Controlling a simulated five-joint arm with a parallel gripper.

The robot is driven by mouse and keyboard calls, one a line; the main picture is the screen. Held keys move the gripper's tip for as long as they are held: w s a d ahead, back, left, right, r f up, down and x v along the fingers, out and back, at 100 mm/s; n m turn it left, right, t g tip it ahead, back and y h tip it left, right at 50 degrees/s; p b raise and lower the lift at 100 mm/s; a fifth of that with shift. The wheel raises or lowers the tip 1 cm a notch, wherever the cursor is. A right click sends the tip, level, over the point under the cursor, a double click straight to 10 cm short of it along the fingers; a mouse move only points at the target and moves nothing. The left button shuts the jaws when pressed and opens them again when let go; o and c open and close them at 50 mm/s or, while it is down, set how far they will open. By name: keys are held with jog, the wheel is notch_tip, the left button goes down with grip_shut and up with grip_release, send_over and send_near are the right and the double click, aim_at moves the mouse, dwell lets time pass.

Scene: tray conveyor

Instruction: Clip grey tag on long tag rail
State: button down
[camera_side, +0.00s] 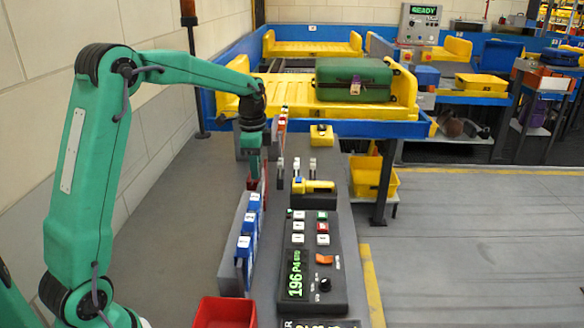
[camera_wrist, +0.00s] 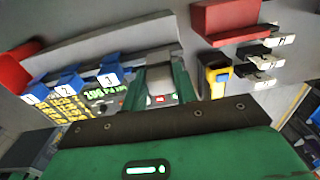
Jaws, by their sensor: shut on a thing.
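My gripper (camera_side: 254,170) points down over the far end of the long tag rail (camera_side: 230,240), a long grey strip. In the wrist view my gripper (camera_wrist: 161,62) has its green fingers closed on a pale grey piece, the grey tag (camera_wrist: 160,76). In the side view the tag is too hidden by the fingers to make out. The long rail also shows in the wrist view (camera_wrist: 130,38). Several blue numbered tags (camera_side: 248,222) sit along its near part. The piece is close to the rail in the wrist view; I cannot tell whether they touch.
A red block (camera_wrist: 225,20) stands near the rail's far end. A yellow scanner (camera_side: 315,186) and a control panel (camera_side: 325,265) lie to the right. Black-and-white pieces (camera_wrist: 263,62) stand beyond. A red bin (camera_side: 225,312) is at the near end. A green suitcase (camera_side: 353,80) rests on the conveyor.

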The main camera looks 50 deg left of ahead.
jog(key=shift+f, duration=1.9)
jog(key=c, duration=1)
grip_release()
